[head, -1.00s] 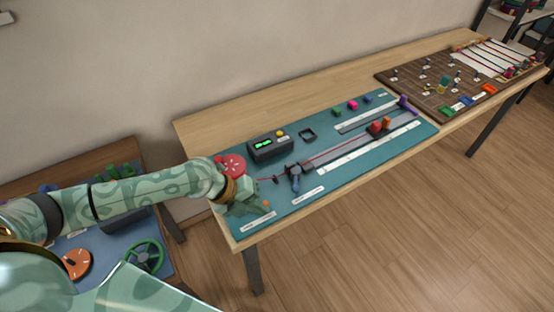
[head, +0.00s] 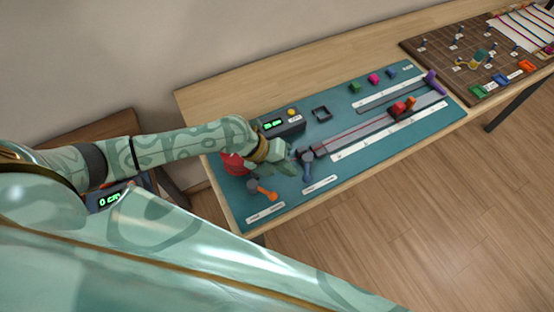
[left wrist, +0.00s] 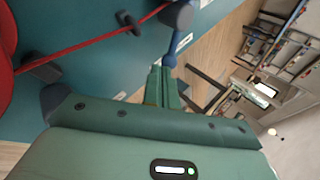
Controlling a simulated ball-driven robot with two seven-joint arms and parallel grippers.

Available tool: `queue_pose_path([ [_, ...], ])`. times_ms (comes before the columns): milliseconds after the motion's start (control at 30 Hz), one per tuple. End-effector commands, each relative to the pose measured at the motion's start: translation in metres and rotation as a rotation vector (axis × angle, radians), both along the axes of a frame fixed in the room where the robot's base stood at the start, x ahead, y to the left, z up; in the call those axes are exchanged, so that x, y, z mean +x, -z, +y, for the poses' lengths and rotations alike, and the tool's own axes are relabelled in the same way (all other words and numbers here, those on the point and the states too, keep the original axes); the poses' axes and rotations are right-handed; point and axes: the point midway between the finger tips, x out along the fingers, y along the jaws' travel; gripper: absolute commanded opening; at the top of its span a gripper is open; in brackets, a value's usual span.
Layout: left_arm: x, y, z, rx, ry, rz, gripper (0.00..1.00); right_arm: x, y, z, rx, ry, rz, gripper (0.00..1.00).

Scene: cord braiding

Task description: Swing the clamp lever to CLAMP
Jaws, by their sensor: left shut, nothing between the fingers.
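Two levers stand at the near left of the teal board. One has a blue handle (head: 308,168) on a grey hub, beside the red cord. The other has an orange handle (head: 267,194). Their white labels are too small to read, so I cannot tell which is marked CLAMP. My left gripper (head: 288,164) is shut and empty, low over the board just left of the blue-handled lever. In the left wrist view the fingertips (left wrist: 161,72) are close to the end of the blue handle (left wrist: 171,47); whether they touch is unclear. My right gripper is not in view.
A red spool (head: 233,163) sits partly behind my left arm. A dark box with a green display (head: 283,124) stands behind the gripper. A red cord (left wrist: 95,40) runs through a small dark guide (left wrist: 128,22). Coloured blocks (head: 374,79) lie farther back.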

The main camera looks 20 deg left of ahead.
Motion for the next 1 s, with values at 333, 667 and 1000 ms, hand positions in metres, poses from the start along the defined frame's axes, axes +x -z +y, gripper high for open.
queue_pose_path([
  [333,0.005,0.016,-0.013,0.001,-0.001,0.0,0.0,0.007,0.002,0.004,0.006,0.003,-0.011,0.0],
  [667,0.004,0.016,-0.013,0.001,-0.007,0.0,0.0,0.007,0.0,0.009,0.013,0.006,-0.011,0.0],
  [1000,0.003,0.015,-0.018,0.0,-0.067,0.001,0.0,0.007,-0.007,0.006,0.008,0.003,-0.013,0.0],
])
